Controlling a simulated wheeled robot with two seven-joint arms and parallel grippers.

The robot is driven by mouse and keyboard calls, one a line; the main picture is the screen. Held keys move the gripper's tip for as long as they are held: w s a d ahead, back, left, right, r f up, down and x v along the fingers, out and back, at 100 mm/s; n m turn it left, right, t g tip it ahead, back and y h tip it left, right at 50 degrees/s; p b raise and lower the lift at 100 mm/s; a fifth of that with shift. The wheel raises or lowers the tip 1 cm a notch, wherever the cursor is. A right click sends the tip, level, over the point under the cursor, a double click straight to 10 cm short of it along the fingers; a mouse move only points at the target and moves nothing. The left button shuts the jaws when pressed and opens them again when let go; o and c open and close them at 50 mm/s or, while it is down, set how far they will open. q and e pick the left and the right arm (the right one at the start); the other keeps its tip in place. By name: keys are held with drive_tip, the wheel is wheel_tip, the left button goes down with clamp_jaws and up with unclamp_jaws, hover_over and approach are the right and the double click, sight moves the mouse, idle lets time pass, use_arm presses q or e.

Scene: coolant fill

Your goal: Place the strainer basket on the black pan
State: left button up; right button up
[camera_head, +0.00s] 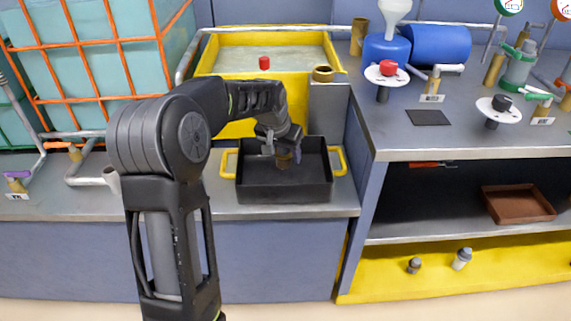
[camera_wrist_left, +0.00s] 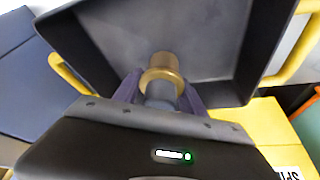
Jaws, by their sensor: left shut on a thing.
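The black pan (camera_head: 285,194), a square open tray with yellow handles on both sides, stands on the grey counter in the head view. It also fills much of the left wrist view (camera_wrist_left: 210,30). My left gripper (camera_head: 284,152) is over the pan with its fingers pointing down. It is shut on a small brass cylinder with a raised collar, which I take to be the strainer basket (camera_wrist_left: 162,72). In the head view the basket is small and partly hidden by the fingers. I cannot tell whether it touches the pan floor. My right gripper is not in view.
A yellow tank (camera_head: 235,40) of pale liquid stands behind the pan, with a brass ring (camera_head: 323,73) on a grey block beside it. A higher bench (camera_head: 450,135) with valves is at right. The orange-framed teal container (camera_head: 90,55) is at left.

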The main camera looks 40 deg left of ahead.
sight(281, 149)
use_arm(q)
drive_tip(key=shift+f+b, duration=0.3)
drive_tip(key=shift+f, duration=1.65)
drive_tip(key=shift+f, duration=0.2)
drive_tip(key=o, duration=1.1)
drive_tip(key=shift+c, duration=0.2)
drive_tip(key=shift+r, duration=0.1)
drive_tip(key=shift+r, duration=0.4)
drive_tip(key=p+v, duration=0.2)
drive_tip(key=v, duration=0.9)
drive_tip(key=shift+s+r, duration=0.1)
drive_tip(key=shift+r, duration=0.1)
